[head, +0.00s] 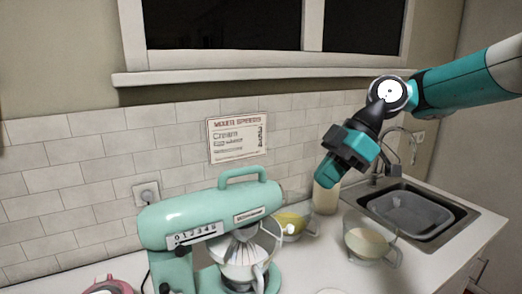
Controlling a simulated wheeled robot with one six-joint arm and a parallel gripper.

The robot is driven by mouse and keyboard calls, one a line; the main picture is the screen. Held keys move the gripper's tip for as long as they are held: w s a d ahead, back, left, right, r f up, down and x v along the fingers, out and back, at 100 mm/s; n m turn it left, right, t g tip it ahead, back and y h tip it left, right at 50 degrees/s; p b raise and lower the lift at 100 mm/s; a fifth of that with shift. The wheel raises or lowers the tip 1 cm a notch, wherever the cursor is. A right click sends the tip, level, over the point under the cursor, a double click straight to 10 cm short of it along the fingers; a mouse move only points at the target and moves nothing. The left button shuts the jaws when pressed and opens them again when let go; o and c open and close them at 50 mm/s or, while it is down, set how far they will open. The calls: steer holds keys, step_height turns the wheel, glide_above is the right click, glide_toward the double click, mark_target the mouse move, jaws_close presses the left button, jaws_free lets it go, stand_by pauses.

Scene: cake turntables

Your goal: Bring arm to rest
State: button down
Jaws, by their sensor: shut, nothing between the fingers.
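My gripper (325,180) hangs from my teal and black arm, which reaches in from the upper right in the head view. It is shut and empty, pointing down and left. It is in the air above the counter, to the right of the teal stand mixer (205,220) and in front of the tiled wall. A pale container (326,199) shows just below and behind the gripper, partly covered by it. I cannot judge the exact distance between them.
A bowl of yellow contents (291,224) and a glass jug of pale contents (368,243) stand on the white counter, right of the mixer. A sink (455,208) with a grey basin lies at the right, with a tap behind. A mixer-speed sign (237,137) hangs on the wall.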

steer(key=s+d+f+m+t+h+b, duration=0.1)
steer(key=s+f+m+b, duration=0.3)
steer(key=s, duration=0.8)
steer(key=s+d+f+m+t+h+b, duration=0.1)
steer(key=s+f+m+h+b, duration=0.1)
steer(key=s+f+m, duration=0.6)
steer(key=s+f+b, duration=0.1)
steer(key=s, duration=0.3)
steer(key=shift+d+b, duration=0.35)
steer(key=shift+d, duration=0.05)
steer(key=shift+w+d+r, duration=0.1)
steer(key=shift+d, duration=0.05)
